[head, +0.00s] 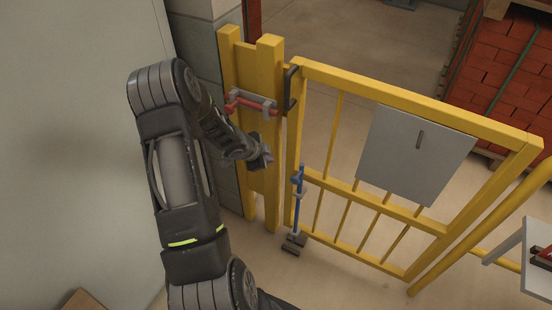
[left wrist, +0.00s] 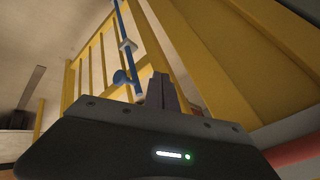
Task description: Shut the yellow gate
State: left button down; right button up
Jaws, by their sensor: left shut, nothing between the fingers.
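The yellow gate (head: 415,100) has thin bars and a grey panel (head: 415,155). Its left edge stands close beside the yellow post (head: 268,180), with a narrow gap between them; I cannot tell whether it is fully shut. A black handle (head: 290,90) is at the gate's upper left corner. A red bolt (head: 250,102) in grey brackets lies across the post. A blue upright rod (head: 298,195) is on the gate's lower left. My left gripper (head: 264,160) is shut and empty in front of the post, below the red bolt. Its fingers (left wrist: 163,92) show in the left wrist view.
A grey wall (head: 75,130) is on the left, beside my left arm. Red bricks (head: 500,75) are stacked behind the gate at upper right. A grey table (head: 537,255) with a red item stands at the right edge. Bare floor lies below the gate.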

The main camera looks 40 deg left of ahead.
pick_arm(q)
jog(key=shift+s+a+r+p, duration=0.3)
jog(key=shift+s+r, duration=0.3)
jog(key=shift+r, duration=0.25)
jog(key=s+d+f+n+g+h, duration=0.1)
jog(key=s+d+f+n, duration=0.15)
jog(key=d, duration=0.45)
jog(key=s+d+f+n+h, duration=0.1)
jog(key=d+f+n, duration=0.25)
jog(key=d, duration=0.35)
jog(key=s+d+f+n+g+h, duration=0.1)
jog(key=s+d+f+n, duration=0.1)
jog(key=d+n, duration=0.35)
jog(key=s+d+f+g, duration=0.1)
jog(key=s+d+g, duration=0.1)
jog(key=s+d, duration=0.5)
jog(key=s+d+f+m+g+h, duration=0.1)
jog(key=s+d, duration=0.7)
jog(key=d, duration=0.8)
jog(key=shift+s+f+g+h, duration=0.25)
jog(key=shift+f+g+h, duration=0.05)
jog(key=shift+g, duration=0.5)
